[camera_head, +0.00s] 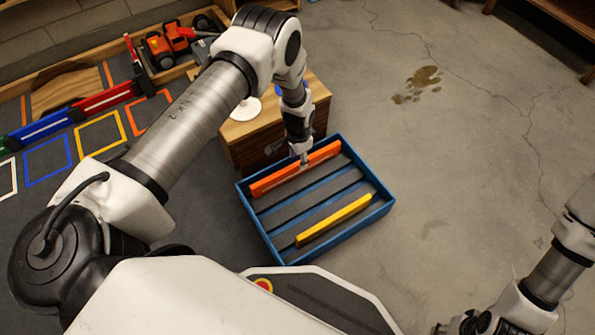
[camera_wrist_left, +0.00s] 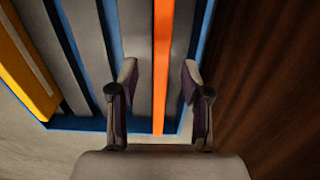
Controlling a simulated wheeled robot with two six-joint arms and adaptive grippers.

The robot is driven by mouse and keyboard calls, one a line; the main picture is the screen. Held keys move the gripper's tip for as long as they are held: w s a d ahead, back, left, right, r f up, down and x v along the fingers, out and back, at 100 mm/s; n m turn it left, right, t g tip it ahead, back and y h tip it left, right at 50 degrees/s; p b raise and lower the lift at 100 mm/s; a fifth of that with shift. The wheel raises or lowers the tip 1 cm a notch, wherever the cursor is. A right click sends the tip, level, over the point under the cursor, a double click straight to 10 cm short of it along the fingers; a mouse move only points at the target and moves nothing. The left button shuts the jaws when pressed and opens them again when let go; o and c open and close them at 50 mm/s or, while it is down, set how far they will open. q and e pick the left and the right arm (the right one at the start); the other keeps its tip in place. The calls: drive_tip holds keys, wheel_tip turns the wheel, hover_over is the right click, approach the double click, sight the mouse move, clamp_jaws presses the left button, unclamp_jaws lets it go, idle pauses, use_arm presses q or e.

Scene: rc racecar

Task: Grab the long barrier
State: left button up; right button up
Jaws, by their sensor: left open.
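A long orange barrier (camera_head: 272,182) lies along the far side of a blue-rimmed tray (camera_head: 371,170). A somewhat shorter yellow barrier (camera_head: 335,220) lies along the near side. My left gripper (camera_head: 304,160) points down over the middle of the orange barrier. In the left wrist view its open fingers (camera_wrist_left: 160,72) appear on either side of the orange barrier (camera_wrist_left: 162,95), with gaps on both sides. I cannot tell how far down they reach. The yellow barrier (camera_wrist_left: 25,70) shows at the left there. My right gripper (camera_head: 470,322) is at the bottom right, partly cut off and away from the tray.
A wooden box (camera_head: 250,140) stands just behind the tray, close to my left gripper. Red and blue barriers (camera_head: 105,97) stand on the mat at the left, near an orange toy vehicle (camera_head: 165,45). The floor right of the tray is clear.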

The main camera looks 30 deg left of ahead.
sight(297, 163)
use_arm(q)
wheel_tip(297, 163, down, 6)
drive_tip(key=b, duration=0.4)
drive_tip(key=shift+s+a+f, duration=0.1)
drive_tip(key=shift+a+f, duration=0.05)
drive_tip(key=shift+f, duration=0.05)
drive_tip(key=shift+r, duration=0.2)
clamp_jaws()
drive_tip(key=shift+r, duration=0.1)
